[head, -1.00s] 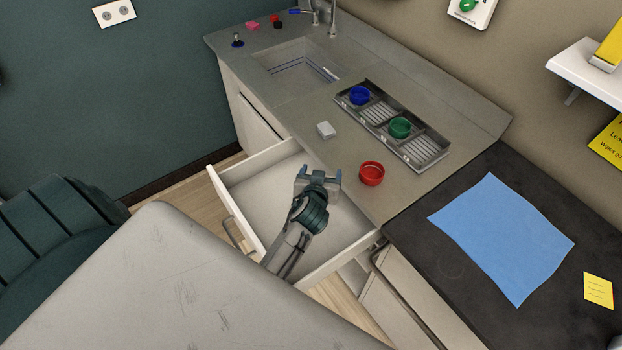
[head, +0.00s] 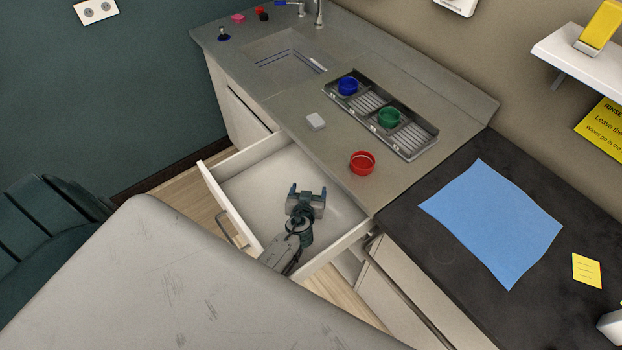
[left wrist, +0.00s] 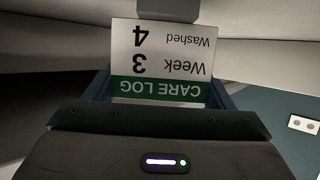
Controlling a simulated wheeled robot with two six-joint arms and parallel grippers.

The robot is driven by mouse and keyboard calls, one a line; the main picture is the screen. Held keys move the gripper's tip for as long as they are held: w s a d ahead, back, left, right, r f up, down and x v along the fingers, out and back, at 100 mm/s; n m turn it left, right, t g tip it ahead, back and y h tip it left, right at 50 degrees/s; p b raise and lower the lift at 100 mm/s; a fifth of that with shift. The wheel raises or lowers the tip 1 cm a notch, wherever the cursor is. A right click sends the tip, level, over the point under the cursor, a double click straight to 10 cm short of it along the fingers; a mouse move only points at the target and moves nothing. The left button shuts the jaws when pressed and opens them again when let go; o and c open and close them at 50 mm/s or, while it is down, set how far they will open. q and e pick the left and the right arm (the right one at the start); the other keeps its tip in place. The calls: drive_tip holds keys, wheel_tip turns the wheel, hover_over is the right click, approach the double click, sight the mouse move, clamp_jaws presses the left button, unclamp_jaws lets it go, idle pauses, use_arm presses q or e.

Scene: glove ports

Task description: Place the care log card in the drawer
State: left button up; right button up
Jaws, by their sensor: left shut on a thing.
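The care log card (left wrist: 162,62), white with a green band and black print, shows upside down in the left wrist view, between the fingers of my left gripper (head: 307,189). That gripper is shut on the card. In the head view I cannot make out the card at the gripper. The gripper is over the open drawer (head: 252,193), whose pale floor looks empty; its height above the floor is hard to tell. My right gripper is not in view.
A blue cloth (head: 492,220) lies on the dark top at right. A pale grey surface (head: 170,290) fills the lower left.

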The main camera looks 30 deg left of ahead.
use_arm(q)
drive_tip(key=w, duration=0.1)
drive_tip(key=w+a, duration=0.1)
drive_tip(key=w, duration=0.1)
drive_tip(key=shift+a+r, duration=0.15)
drive_tip(key=shift+r, duration=0.1)
drive_tip(key=w, duration=0.1)
drive_tip(key=w+a, duration=0.1)
drive_tip(key=w, duration=0.1)
drive_tip(key=shift+w+a+p, duration=0.15)
drive_tip(key=shift+a+p, duration=0.05)
drive_tip(key=shift+p, duration=0.1)
drive_tip(key=shift+f+b, duration=0.3)
drive_tip(key=shift+f, duration=0.35)
drive_tip(key=shift+d, duration=0.1)
drive_tip(key=shift+f, duration=0.15)
drive_tip(key=o, duration=1)
drive_tip(key=shift+c, duration=0.2)
